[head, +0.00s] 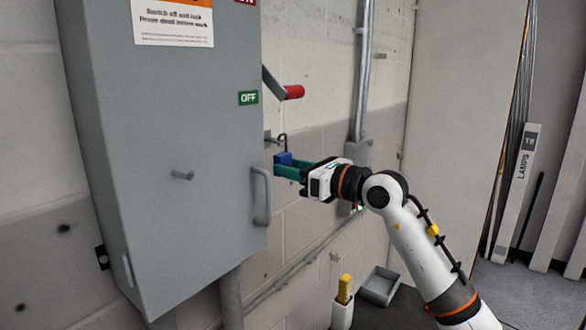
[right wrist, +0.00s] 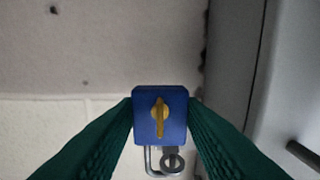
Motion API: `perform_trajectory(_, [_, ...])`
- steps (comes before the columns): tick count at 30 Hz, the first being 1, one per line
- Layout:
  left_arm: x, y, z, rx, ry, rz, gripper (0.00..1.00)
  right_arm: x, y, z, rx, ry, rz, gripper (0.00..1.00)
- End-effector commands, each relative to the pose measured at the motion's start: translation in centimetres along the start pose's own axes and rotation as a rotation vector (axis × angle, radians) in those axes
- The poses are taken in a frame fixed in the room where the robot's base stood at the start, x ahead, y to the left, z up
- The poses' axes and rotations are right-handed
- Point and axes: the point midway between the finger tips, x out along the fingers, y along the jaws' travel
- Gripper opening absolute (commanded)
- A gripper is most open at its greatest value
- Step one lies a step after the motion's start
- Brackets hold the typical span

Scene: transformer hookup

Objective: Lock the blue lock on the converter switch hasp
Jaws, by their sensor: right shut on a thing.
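The blue lock (head: 283,158) is held at the right side of the grey switch box (head: 165,130), close to the hasp (head: 270,137). My right gripper (head: 284,168) is shut on it with green fingers, one on each side. In the right wrist view the blue lock (right wrist: 160,114) shows a yellow key in its face. Its grey shackle (right wrist: 150,160) shows below the body, beside a metal ring of the hasp (right wrist: 173,161). I cannot tell whether the shackle passes through the ring or is closed. My left gripper is not in view.
The switch lever with a red grip (head: 294,92) sticks out above the hasp, near the green OFF label (head: 248,98). A door handle (head: 262,196) stands below. A grey tray (head: 380,286) and a white holder with a yellow item (head: 343,300) sit low down.

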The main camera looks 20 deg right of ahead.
Motion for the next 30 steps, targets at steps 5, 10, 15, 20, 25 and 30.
perform_trajectory(5, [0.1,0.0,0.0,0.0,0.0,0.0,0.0,0.0,0.0,0.1,0.0,0.001,0.0,0.49])
perform_trajectory(10, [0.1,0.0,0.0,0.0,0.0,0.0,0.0,0.0,0.0,0.1,0.0,0.001,0.0,0.61])
perform_trajectory(15, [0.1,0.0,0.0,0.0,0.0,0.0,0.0,0.0,0.0,0.2,0.0,-0.001,0.0,0.61])
perform_trajectory(20, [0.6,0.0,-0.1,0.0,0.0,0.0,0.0,-0.9,0.1,0.3,0.0,0.001,0.001,0.61])
perform_trajectory(25, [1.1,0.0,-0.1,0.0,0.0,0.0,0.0,-2.3,0.1,0.3,-0.002,-0.001,0.002,0.61])
perform_trajectory(30, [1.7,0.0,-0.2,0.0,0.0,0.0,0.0,-3.6,0.1,0.3,0.0,0.0,0.001,0.61])
